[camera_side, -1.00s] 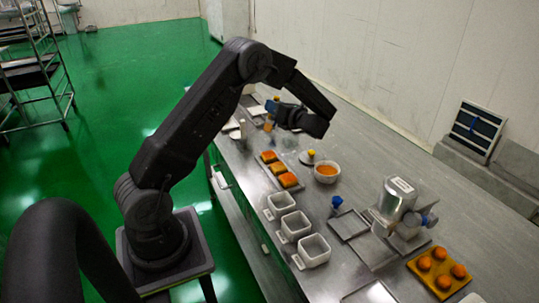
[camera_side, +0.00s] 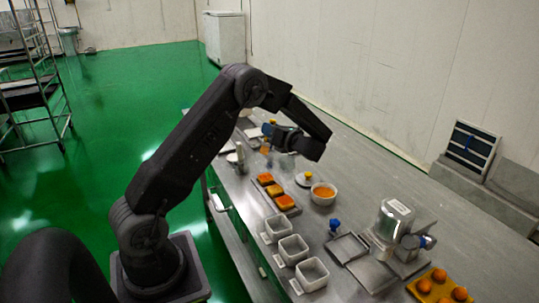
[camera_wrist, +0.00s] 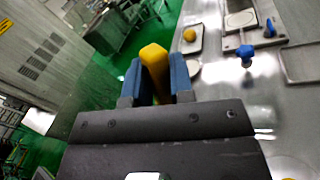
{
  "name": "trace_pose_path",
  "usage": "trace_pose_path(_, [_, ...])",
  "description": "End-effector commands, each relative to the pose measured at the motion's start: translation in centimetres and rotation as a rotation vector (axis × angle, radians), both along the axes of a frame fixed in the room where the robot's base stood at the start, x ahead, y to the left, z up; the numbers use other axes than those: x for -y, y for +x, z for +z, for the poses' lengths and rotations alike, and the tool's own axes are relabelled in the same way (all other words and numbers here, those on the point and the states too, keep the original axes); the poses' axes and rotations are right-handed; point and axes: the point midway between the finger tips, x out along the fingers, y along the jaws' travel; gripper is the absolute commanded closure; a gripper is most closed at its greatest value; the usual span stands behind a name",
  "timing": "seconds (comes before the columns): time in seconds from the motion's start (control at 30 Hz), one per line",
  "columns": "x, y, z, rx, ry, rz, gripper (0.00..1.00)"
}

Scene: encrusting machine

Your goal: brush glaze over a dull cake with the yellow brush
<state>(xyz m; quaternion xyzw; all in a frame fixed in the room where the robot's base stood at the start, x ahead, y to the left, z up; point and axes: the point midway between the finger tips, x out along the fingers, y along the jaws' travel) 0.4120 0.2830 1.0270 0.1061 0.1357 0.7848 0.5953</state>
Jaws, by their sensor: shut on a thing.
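My gripper (camera_side: 268,138) is shut on the yellow brush (camera_wrist: 155,68), whose yellow part stands between the two blue fingers in the wrist view. In the side view the gripper is raised over the far part of the bench, beyond the cakes, and the brush is too small there to make out clearly. Several orange-brown cakes (camera_side: 275,190) lie in a row on a dark tray (camera_side: 291,211). I cannot tell which of them is dull. A white bowl of orange glaze (camera_side: 324,193) stands to their right. The brush's bristles are not clearly seen.
A round plate with a yellow knob (camera_side: 305,179) is between gripper and bowl. White square containers (camera_side: 292,249) line the near edge. A blue-knobbed thing (camera_side: 335,226), a silver machine (camera_side: 393,220) and a yellow tray of orange balls (camera_side: 438,285) are to the right. The bench by the wall is clear.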

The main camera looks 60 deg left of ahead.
Motion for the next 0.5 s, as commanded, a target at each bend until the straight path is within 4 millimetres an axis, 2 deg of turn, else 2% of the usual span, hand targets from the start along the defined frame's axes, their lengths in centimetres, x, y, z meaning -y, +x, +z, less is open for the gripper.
trace_pose_path(0.23, [0.2, 0.0, 0.2, 0.004, -0.002, 0.001, 1.0])
trace_pose_path(0.5, [3.8, -0.9, 3.5, 0.051, -0.058, 0.026, 1.0])
